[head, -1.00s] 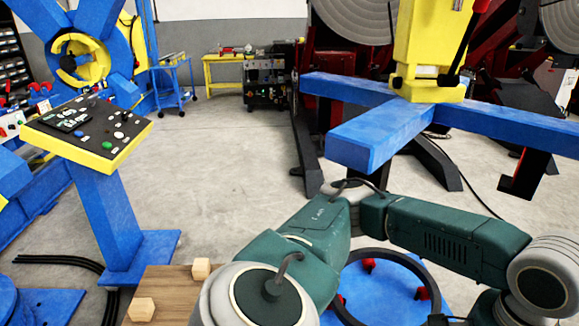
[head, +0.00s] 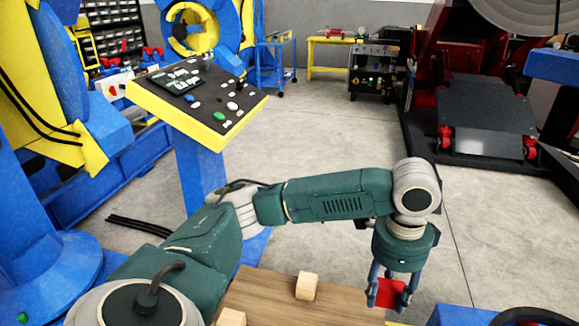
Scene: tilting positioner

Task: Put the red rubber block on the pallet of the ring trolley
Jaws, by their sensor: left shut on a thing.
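My left gripper (head: 390,293) points down at the lower right of the head view, shut on the red rubber block (head: 389,294). The block shows between its fingers, near the right end of a wooden top (head: 262,290). I cannot tell how high above that top it is. At the bottom right edge, a blue surface (head: 462,317) and part of a black ring (head: 538,314) show, probably the ring trolley. Most of it is cut off, and I cannot make out its pallet for certain. My right gripper is out of view.
Two pale wooden blocks, one (head: 307,286) near the middle and one (head: 231,317) at the front, lie on the wooden top. A blue and yellow control console (head: 197,100) stands behind my arm. Black cables (head: 139,226) lie on the floor. Open floor stretches behind.

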